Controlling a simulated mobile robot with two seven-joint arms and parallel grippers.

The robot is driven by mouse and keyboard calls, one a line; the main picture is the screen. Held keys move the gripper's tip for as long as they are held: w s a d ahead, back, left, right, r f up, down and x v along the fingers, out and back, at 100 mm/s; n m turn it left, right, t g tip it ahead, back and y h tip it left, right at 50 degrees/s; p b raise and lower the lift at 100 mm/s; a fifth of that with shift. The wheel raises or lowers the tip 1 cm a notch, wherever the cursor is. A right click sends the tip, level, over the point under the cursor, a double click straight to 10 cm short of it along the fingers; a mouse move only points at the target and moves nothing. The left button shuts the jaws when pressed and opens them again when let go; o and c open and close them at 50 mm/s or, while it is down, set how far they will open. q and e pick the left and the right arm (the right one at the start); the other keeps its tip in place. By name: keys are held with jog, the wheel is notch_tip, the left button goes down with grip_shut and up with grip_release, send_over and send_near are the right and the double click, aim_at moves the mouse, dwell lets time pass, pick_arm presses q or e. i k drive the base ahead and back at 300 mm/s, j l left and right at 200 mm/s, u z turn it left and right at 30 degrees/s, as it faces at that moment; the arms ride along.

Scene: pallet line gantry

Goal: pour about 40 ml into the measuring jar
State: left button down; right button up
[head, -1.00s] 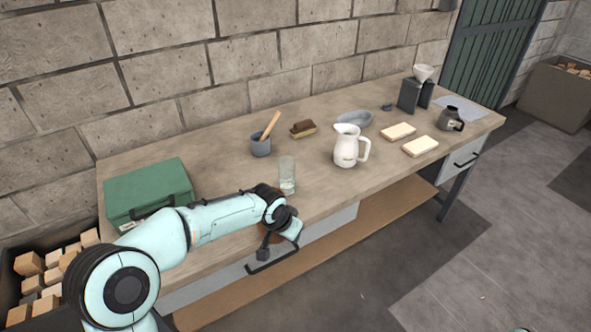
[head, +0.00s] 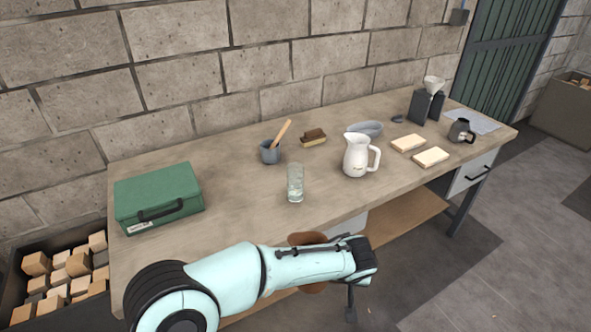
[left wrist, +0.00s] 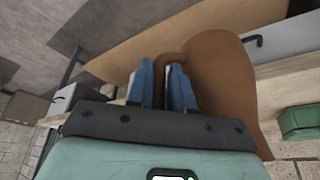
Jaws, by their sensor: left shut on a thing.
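The clear glass measuring jar (head: 295,188) stands upright near the front edge of the worktop. I cannot tell its liquid level. My left gripper (left wrist: 162,76) has its two blue fingers shut on the handle of a brown jug (left wrist: 222,85). In the head view the brown jug (head: 307,239) is mostly hidden behind my left forearm, in front of the worktop's front edge and apart from the jar. Its mouth and contents are not visible. My left fingers are hidden in the head view. My right gripper is not in view.
A white pitcher (head: 356,158) stands right of the jar. A grey mortar with a pestle (head: 270,152) and a brush (head: 313,138) are behind it. A green box (head: 158,196) sits at the left. The worktop (head: 240,205) is clear between box and jar.

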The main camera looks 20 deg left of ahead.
aim_at(296, 192)
jog(key=i+j, duration=0.15)
jog(key=i, duration=0.85)
